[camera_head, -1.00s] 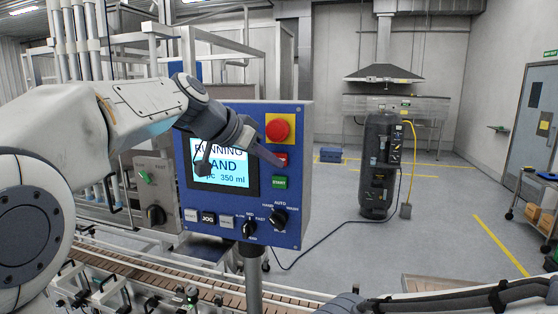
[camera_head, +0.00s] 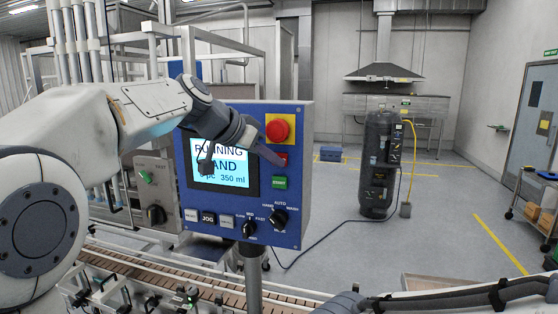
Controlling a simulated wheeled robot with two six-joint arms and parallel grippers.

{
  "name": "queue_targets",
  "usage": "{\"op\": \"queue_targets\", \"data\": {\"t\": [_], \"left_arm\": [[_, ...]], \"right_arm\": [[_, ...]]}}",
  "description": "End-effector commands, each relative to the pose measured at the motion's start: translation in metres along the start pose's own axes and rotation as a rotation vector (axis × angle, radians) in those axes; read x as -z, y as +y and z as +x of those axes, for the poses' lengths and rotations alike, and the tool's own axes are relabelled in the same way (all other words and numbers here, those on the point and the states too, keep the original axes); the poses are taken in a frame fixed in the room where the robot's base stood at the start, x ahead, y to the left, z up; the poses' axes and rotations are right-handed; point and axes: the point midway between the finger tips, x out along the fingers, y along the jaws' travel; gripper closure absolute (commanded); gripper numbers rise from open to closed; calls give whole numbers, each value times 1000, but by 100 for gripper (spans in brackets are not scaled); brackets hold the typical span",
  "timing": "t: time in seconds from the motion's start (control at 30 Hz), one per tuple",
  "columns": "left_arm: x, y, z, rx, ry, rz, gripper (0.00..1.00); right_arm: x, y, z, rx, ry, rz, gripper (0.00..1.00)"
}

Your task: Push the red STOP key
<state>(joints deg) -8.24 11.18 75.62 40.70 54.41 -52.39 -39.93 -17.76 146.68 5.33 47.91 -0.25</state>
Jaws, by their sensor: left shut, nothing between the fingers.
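The red STOP key (camera_head: 283,157) is on the right side of a blue control panel (camera_head: 236,237). It sits below the round red emergency button (camera_head: 278,130) on its yellow plate and above the green START key (camera_head: 279,183). My left gripper (camera_head: 274,157) is shut and empty. Its dark finger reaches across the panel from the left, and its tip overlaps part of the red key. I cannot tell whether the tip touches the key. The gripper also covers part of the lit screen (camera_head: 232,181), which reads RUNNING. My right gripper is out of view.
Black knobs (camera_head: 249,229) and small keys, one marked JOG (camera_head: 208,218), line the panel's lower part. A conveyor (camera_head: 205,288) runs below. A grey box with a green switch (camera_head: 150,190) stands left of the panel. Open floor lies to the right.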

Motion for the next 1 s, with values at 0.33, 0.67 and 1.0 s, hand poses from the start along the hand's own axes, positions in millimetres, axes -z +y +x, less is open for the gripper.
{"op": "queue_targets", "data": {"t": [0.33,0.67,1.0], "left_arm": [[2,-1,2,1,1,0,100],[-2,1,0,1,2,0,100],[-7,7,-10,1,1,1,100]], "right_arm": [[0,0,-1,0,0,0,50],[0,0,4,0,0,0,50],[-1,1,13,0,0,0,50]]}}
